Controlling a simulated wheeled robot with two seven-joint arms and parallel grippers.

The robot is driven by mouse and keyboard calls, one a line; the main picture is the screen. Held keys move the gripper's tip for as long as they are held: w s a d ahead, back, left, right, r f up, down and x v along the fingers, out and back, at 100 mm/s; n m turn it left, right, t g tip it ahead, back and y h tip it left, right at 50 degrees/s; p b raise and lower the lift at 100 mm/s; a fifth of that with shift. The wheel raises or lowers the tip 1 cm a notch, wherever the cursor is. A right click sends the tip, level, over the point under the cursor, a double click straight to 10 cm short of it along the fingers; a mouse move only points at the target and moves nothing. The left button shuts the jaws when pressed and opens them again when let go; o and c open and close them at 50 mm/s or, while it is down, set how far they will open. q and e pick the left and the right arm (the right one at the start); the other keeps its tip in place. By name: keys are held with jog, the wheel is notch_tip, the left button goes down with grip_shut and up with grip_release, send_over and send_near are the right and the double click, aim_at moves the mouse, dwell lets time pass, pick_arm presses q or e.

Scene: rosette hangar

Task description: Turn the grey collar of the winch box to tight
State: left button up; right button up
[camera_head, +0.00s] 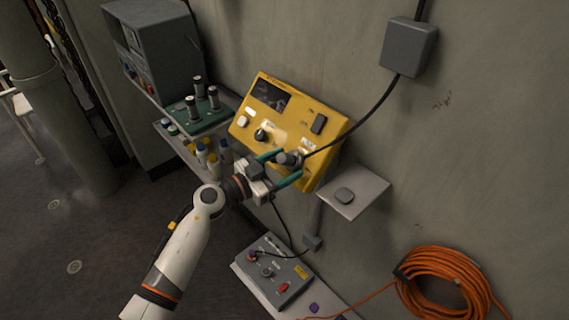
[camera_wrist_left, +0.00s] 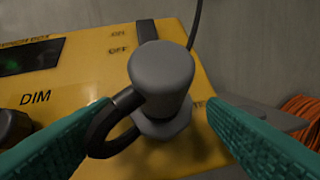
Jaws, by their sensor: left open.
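The yellow winch box (camera_head: 290,125) is mounted tilted against the wall, in the middle of the head view. A grey plug with its grey collar (camera_head: 287,158) sits at the box's lower right. In the left wrist view the rounded grey plug (camera_wrist_left: 160,75) stands over the wider, angular collar (camera_wrist_left: 164,126). My left gripper (camera_head: 292,162) is open, its teal fingers on either side of the plug and collar. Gaps show between the fingers and the grey part in the left wrist view. A dark loop (camera_wrist_left: 112,125) beside the plug overlaps the left finger. My right gripper is out of view.
A black cable (camera_head: 375,105) runs from the grey wall box (camera_head: 408,46) to the plug area. A small shelf (camera_head: 366,187) is just right of the winch box. Below are a grey control box (camera_head: 275,270) and an orange cable coil (camera_head: 440,283).

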pick_arm(q)
jog(key=shift+w+d, duration=0.15)
jog(key=shift+d, duration=0.05)
jog(key=c, duration=1)
